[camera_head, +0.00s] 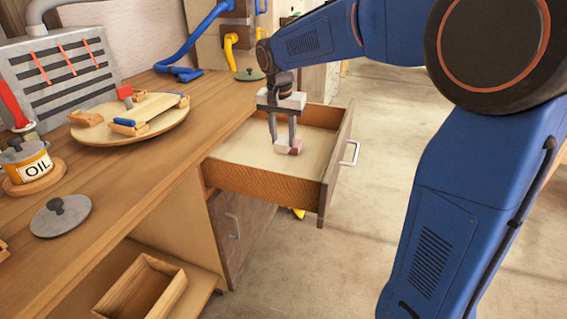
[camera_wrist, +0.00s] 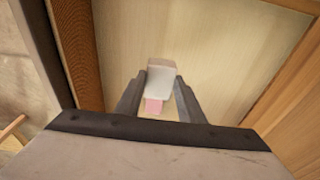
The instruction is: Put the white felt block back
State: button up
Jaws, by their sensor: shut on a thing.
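My gripper (camera_head: 283,142) points down inside the open drawer (camera_head: 262,187). It is shut on the white felt block (camera_head: 281,145), which also shows in the wrist view (camera_wrist: 160,72) between the two fingers. A pink part (camera_head: 296,147) shows beside the white one, and in the wrist view it lies on the near side, between the fingers. The block is at or just above the drawer floor; I cannot tell whether it touches. The rest of the drawer floor that I see is bare.
The wooden bench top (camera_head: 170,180) lies left of the drawer, with a round board (camera_head: 150,128) holding several small tools, an oil pot (camera_head: 27,160) and a grey lid (camera_head: 61,216). An empty wooden box (camera_head: 140,288) stands on a lower shelf. The floor to the right is clear.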

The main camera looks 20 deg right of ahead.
aim_at(282, 142)
jog(key=shift+f, duration=3.8)
jog(key=shift+f, duration=0.1)
jog(key=o, duration=1)
jog(key=r, duration=0.4)
jog(key=s+r, duration=0.1)
jog(key=r, duration=0.3)
jog(key=a+r, duration=0.1)
jog(key=r, duration=0.3)
jog(key=shift+s, duration=0.25)
